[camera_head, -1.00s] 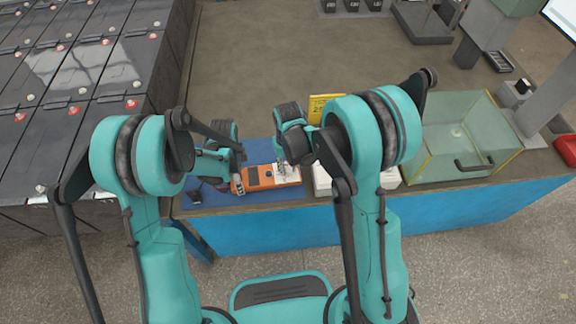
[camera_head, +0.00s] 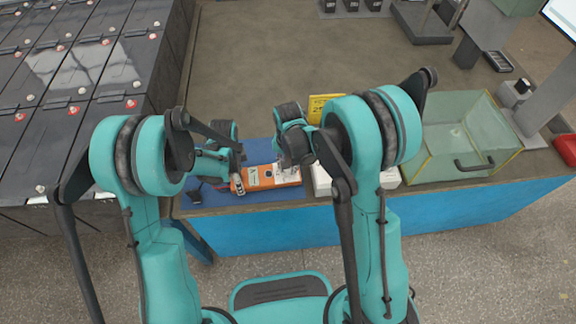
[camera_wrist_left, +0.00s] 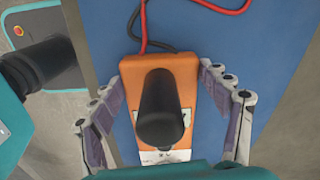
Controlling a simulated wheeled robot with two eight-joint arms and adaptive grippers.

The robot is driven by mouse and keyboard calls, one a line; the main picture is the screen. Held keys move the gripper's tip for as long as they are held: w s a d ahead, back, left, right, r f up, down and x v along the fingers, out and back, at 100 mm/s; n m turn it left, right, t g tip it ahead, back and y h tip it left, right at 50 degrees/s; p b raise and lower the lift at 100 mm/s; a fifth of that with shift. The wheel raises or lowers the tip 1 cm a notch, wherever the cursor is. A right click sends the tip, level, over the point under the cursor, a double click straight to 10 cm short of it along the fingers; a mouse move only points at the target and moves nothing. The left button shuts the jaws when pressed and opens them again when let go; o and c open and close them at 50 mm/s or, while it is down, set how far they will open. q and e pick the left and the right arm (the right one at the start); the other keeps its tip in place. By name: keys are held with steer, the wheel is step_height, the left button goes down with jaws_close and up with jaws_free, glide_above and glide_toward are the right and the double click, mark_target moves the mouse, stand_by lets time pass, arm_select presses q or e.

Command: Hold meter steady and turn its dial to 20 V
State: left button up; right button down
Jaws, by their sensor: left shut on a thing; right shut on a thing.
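The orange meter (camera_head: 262,180) lies on a blue mat (camera_head: 212,197) near the table's front edge. My left gripper (camera_head: 239,172) has its fingers on both long sides of the meter and is shut on it. In the left wrist view the meter (camera_wrist_left: 184,75) sits between the two fingers, with a black cylinder covering its middle. My right gripper (camera_head: 285,172) points down at the meter's right half and is shut on the dial there. The fingertips hide the dial, so its setting cannot be read.
Red and black leads (camera_wrist_left: 200,50) leave the meter's far end in the left wrist view. A white box (camera_head: 322,182) and a yellow sign (camera_head: 320,105) stand close by my right gripper. A clear greenish bin (camera_head: 480,125) is further right. The table behind is mostly clear.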

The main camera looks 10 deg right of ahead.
arm_select(q)
steer(key=shift+w, duration=0.1)
stand_by(0.3)
arm_select(e)
steer(key=c, duration=1.2)
jaws_free()
steer(key=shift+r, duration=0.1)
step_height(320, 180, up, 12)
arm_select(q)
steer(key=o, duration=1.4)
